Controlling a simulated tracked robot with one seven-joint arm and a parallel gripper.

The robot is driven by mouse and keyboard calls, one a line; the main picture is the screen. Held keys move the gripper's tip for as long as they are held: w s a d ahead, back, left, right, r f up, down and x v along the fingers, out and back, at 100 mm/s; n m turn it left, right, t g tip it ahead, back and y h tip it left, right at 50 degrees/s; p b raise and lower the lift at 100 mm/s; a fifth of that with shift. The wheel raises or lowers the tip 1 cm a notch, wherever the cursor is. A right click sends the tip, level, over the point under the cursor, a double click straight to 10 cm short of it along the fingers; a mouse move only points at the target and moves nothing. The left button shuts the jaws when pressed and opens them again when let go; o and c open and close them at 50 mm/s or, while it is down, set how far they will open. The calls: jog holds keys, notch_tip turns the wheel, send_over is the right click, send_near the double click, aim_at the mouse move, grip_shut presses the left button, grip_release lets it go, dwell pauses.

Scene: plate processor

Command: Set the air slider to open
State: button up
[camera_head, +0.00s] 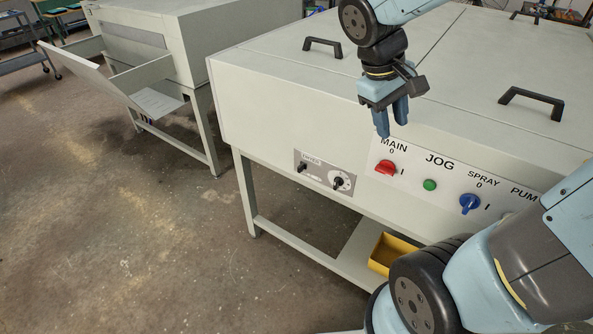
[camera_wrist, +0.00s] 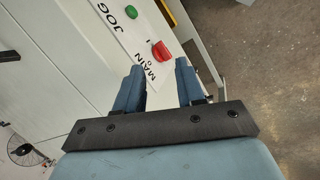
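A small grey control panel (camera_head: 316,182) sits on the front face of the plate processor (camera_head: 285,100) in the head view. It carries a small black slider knob (camera_head: 302,168) at its left, apparently the air slider, and a black dial knob (camera_head: 338,183) at its right. The slider's label is too small to read. My gripper (camera_head: 392,122) points down near the top front edge, above the MAIN label and to the upper right of the panel. In the wrist view my gripper (camera_wrist: 159,70) is open, with nothing between its fingers. The slider is not visible there.
A red MAIN switch (camera_head: 385,167), green JOG button (camera_head: 430,185) and blue SPRAY switch (camera_head: 469,203) line the front to the right. Black handles (camera_head: 323,44) rise from the lid. A yellow bin (camera_head: 380,262) sits below. Open floor lies left and front.

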jog(key=w+a+f+n+t+h, duration=0.2)
jog(key=w+a+f+n+h, duration=0.7)
jog(key=a+f+n, duration=0.3)
jog(key=w+a+f+n+t+h, duration=0.1)
jog(key=a+f+n+t, duration=0.5)
jog(key=f, duration=0.4)
jog(key=n+t+y, duration=0.3)
jog(key=n+t, duration=0.2)
jog(key=t, duration=0.1)
send_near(299, 168)
jog(key=x, duration=0.8)
jog(key=shift+w+d+f, duration=0.1)
jog(key=shift+w, duration=0.25)
grip_shut()
